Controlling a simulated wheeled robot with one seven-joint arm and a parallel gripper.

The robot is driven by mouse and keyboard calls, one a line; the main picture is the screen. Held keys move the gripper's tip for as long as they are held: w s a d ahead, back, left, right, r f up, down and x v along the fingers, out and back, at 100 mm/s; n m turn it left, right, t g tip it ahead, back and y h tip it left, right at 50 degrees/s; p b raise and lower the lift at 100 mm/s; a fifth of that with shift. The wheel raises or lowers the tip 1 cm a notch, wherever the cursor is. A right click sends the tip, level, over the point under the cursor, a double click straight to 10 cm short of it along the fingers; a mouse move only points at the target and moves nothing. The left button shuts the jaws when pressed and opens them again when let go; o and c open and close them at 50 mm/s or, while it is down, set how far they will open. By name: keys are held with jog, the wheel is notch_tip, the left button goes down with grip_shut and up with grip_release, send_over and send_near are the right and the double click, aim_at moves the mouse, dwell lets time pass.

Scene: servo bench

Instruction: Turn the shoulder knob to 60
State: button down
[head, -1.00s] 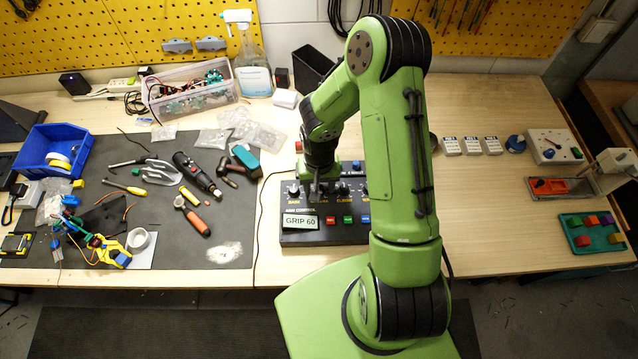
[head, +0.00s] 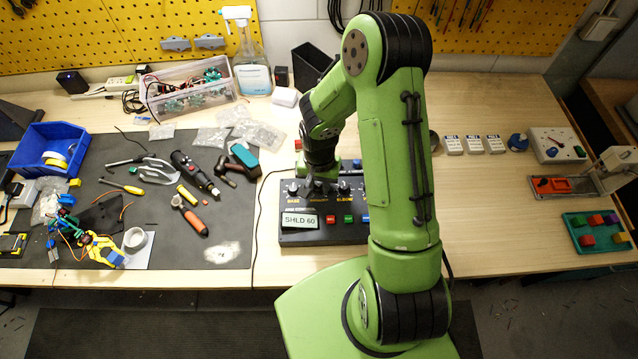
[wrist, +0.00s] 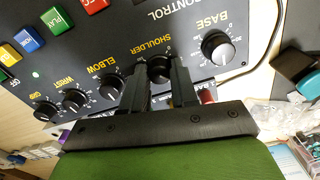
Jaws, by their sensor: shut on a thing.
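The black control box (head: 300,238) stands on the bench, with a row of round black knobs along it. Its small screen (head: 301,219) reads "SHLD 60". In the wrist view the shoulder knob (wrist: 159,69), under the label SHOULDER, sits between my two fingers. My gripper (wrist: 159,84) is shut on this knob, one finger on each side. In the head view my gripper (head: 318,186) is over the box and its tips are hard to make out. The knob's pointer and part of its scale are hidden by the fingers.
The elbow knob (wrist: 110,87) and base knob (wrist: 215,46) flank the gripped knob. Colored buttons, including a green one (wrist: 60,21), lie along the box. Tools lie on the dark mat (head: 120,215) to the left.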

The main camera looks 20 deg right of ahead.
aim_at(319, 187)
jog(key=c, duration=0.9)
grip_release()
jog(key=shift+o, duration=0.2)
notch_tip(319, 187, up, 16)
jog(key=shift+p, duration=0.35)
